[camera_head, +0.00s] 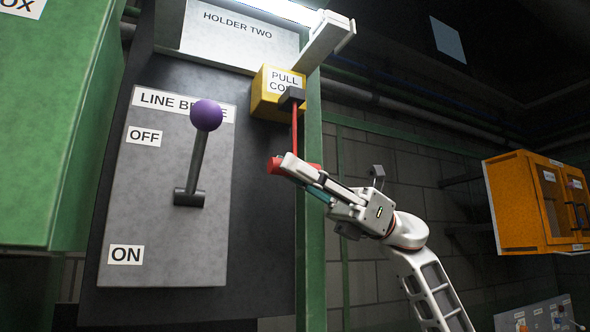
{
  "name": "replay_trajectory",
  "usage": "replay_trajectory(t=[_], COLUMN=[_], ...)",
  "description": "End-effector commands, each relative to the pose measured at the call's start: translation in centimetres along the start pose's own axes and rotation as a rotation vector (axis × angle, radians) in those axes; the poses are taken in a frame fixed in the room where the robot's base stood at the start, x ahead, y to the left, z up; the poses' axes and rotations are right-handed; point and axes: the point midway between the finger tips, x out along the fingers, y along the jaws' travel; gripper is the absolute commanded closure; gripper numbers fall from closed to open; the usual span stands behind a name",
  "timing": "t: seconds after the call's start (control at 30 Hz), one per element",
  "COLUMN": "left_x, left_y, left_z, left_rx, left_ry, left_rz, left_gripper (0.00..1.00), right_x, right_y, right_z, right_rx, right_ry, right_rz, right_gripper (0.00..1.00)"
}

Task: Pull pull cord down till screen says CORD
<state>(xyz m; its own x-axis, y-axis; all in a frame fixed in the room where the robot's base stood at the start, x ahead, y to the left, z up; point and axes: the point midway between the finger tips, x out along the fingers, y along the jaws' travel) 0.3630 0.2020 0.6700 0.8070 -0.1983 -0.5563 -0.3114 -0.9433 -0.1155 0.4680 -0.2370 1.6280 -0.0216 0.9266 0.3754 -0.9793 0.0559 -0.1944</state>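A yellow box (262,101) labelled "PULL CO…" is mounted high on the panel, its label partly hidden by a dark fitting. A red pull cord (295,128) hangs straight down from the fitting to a red handle (274,166). My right gripper (291,170) is at the handle, with a white finger crossing in front of its middle. The handle's ends show on both sides. I cannot tell whether the fingers are closed on it. A light panel, perhaps the screen (240,47), reads "HOLDER TWO" above. My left gripper is not in view.
A grey plate (150,200) left of the cord carries a purple-knobbed lever (206,116) pointing up, between OFF and ON labels. A green box (55,130) stands at far left. A green post (312,250) is behind my gripper. An orange cabinet (515,200) is at right.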

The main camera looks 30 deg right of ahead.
Motion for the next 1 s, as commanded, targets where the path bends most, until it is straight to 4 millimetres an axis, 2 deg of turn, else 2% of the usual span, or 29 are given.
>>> replay_trajectory(t=[0.27, 0.6, 0.9, 0.93, 0.97, 1.0], left_x=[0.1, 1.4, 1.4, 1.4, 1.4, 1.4], left_y=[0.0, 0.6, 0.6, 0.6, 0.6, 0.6], left_z=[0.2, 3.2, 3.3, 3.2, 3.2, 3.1], left_rx=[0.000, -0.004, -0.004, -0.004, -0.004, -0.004], left_ry=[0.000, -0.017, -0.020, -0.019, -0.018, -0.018], left_rz=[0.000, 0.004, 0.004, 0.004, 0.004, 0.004], left_gripper=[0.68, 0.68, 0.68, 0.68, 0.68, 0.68], right_x=[-0.1, -1.8, -1.7, -1.7, -1.7, -1.7], right_y=[0.0, 0.8, 0.9, 0.9, 0.9, 0.9], right_z=[-0.2, -4.2, -4.3, -4.3, -4.3, -4.3], right_rx=[0.000, 0.002, 0.005, 0.005, 0.005, 0.005], right_ry=[0.000, 0.001, 0.005, 0.006, 0.006, 0.005], right_rz=[-0.001, 0.000, 0.003, 0.004, 0.004, 0.004], right_gripper=[1.00, 1.00, 1.00, 0.75, 0.67, 0.66])
